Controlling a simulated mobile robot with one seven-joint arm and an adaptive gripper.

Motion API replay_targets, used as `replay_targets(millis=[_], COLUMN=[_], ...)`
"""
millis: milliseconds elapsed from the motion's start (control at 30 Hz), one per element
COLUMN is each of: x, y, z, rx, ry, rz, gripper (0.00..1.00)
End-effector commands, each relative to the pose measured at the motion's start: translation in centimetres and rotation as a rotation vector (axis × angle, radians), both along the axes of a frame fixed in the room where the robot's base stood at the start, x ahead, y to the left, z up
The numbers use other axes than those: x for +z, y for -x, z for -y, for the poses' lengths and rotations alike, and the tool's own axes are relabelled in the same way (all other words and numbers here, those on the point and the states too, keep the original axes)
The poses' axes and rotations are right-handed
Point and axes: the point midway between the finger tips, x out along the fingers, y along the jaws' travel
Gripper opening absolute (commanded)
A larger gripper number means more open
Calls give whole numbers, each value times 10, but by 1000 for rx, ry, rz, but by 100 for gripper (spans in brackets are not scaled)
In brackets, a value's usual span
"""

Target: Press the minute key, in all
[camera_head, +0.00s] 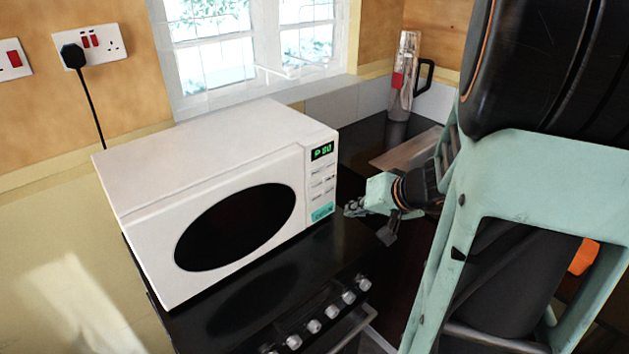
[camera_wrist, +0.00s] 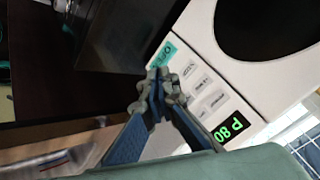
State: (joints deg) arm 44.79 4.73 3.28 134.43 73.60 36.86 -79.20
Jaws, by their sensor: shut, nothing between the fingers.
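A white microwave (camera_head: 215,185) stands on a black hob, its front facing me. Its control panel (camera_head: 320,180) is on the right of the front, with a green lit display (camera_head: 322,151), several small pale keys and a teal key (camera_head: 323,211) at the bottom. The pale keys (camera_wrist: 203,83) have print too small to read, so I cannot tell which is the minute key. My gripper (camera_head: 352,208) is shut and empty, its tips (camera_wrist: 160,88) close by the panel's lower part; contact cannot be told.
The hob (camera_head: 230,310) has knobs along its front edge. A plugged socket (camera_head: 90,45) is on the wall.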

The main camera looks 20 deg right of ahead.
Motion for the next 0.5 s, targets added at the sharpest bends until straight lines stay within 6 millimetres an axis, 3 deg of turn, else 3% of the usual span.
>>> replay_targets(millis=[267, 500], x=[1, 2], y=[-5, -32], z=[-2, -12], rx=[2, 5], ry=[1, 0], rz=[-1, -1], gripper=[0, 0])
